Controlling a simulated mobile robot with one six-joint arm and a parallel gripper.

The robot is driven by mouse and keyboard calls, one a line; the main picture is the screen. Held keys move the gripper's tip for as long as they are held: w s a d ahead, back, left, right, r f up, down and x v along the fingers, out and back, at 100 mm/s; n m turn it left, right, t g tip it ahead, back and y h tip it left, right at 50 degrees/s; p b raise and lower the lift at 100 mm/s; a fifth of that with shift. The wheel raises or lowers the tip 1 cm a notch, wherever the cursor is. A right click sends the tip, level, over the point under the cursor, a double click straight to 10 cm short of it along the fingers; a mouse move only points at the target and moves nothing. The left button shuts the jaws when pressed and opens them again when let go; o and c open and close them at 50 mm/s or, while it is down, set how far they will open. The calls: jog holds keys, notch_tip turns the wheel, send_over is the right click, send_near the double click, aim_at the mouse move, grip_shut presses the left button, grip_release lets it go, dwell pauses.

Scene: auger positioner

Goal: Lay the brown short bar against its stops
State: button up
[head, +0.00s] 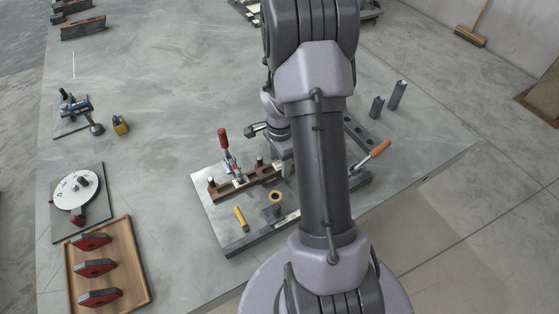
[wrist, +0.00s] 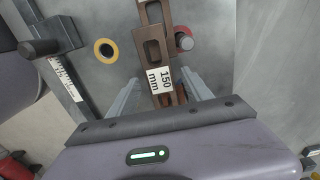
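A brown slotted bar (wrist: 152,45) with a white "150 mm" label lies between the fingers of my gripper (wrist: 160,94) in the wrist view. The fingers are open, with a gap on each side of the bar. More brown slotted metal shows at the top of that view; I cannot tell where one piece ends. In the head view brown bar work (head: 222,191) lies on the fixture plate (head: 205,212), below a red-handled clamp (head: 223,140). A round pin (wrist: 184,41) stands right beside the bar.
A yellow-rimmed ring (head: 275,197) and a yellow piece (head: 240,218) are on the plate. An orange-handled clamp (head: 379,149) is right of my arm. A grey scaled bar (wrist: 66,84) is at left in the wrist view. A wooden tray (head: 135,257) holds red-and-black parts.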

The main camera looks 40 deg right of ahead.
aim_at(280, 165)
jog(key=w+a+r+n+t+p, duration=0.1)
jog(key=a+r+n+p, duration=0.15)
jog(key=r, duration=0.85)
jog(key=a+r+n+p, duration=0.1)
jog(key=a+r+p, duration=0.25)
jog(key=r, duration=0.65)
jog(key=s+a+r+n+t, duration=0.1)
jog(key=s+a+r+n, duration=0.3)
jog(key=a, duration=0.3)
jog(key=s+a+r+n+t+y, duration=0.1)
jog(key=s+a+r+n+t, duration=0.1)
jog(key=s+a+r+n, duration=0.2)
jog(key=s+a+r+n+t+y, duration=0.1)
jog(key=s+a+r+n, duration=0.3)
jog(key=a, duration=0.6)
jog(key=shift+s+a+n+t+b, duration=0.15)
jog(key=shift+s+n+t+b, duration=0.25)
jog(key=shift+s, duration=0.3)
